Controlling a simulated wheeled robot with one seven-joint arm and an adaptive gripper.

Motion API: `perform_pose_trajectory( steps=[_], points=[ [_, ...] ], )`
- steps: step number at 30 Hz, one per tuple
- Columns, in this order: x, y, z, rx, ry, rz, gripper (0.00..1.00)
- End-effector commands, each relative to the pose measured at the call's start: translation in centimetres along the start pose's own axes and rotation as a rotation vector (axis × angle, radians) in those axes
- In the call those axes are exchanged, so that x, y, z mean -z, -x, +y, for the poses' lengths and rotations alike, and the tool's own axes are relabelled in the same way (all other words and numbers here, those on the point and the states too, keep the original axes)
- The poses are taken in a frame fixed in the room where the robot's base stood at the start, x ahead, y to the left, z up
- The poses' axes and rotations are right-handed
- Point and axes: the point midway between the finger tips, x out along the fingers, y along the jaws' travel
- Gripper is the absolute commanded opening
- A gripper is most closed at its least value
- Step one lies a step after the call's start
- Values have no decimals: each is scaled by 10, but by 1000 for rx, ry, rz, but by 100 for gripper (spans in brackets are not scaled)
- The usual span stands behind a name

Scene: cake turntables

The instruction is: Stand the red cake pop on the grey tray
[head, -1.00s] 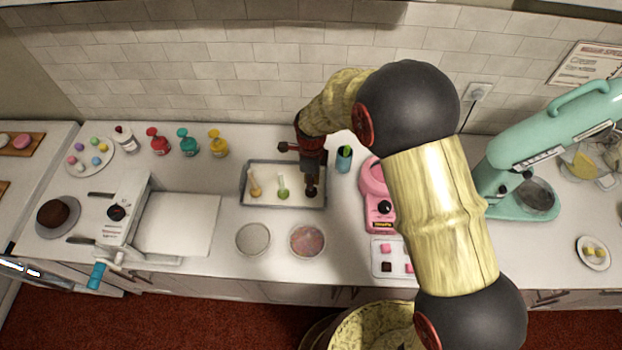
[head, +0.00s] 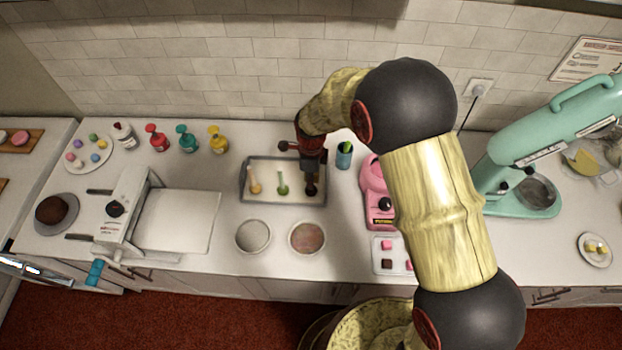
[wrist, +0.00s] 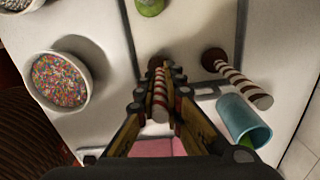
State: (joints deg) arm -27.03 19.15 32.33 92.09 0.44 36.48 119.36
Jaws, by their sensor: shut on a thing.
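The red cake pop (wrist: 160,92) is upright in my gripper (wrist: 160,88) in the wrist view. Its striped red-and-white stick is between the fingers, and its dark head points down. The grey tray (head: 282,204) has a pale floor and a grey rim. My gripper (head: 311,186) is over the tray's right end in the head view. I cannot tell whether the pop's head touches the tray floor. A brown cake pop (wrist: 213,58) with a brown-and-white striped stick stands beside the held one. A green cake pop (head: 283,188) and an orange one (head: 254,184) stand further left.
A sprinkle bowl (head: 307,238) and a pale bowl (head: 253,236) stand in front. A pink machine (head: 376,190) is to the right, and a slicer (head: 125,215) to the left.

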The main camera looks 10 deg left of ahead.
Motion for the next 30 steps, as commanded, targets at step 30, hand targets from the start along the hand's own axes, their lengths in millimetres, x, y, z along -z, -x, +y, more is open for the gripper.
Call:
perform_pose_trajectory(
  steps=[30],
  points=[
    [0,0,0,1,0,0,30]
  ],
)
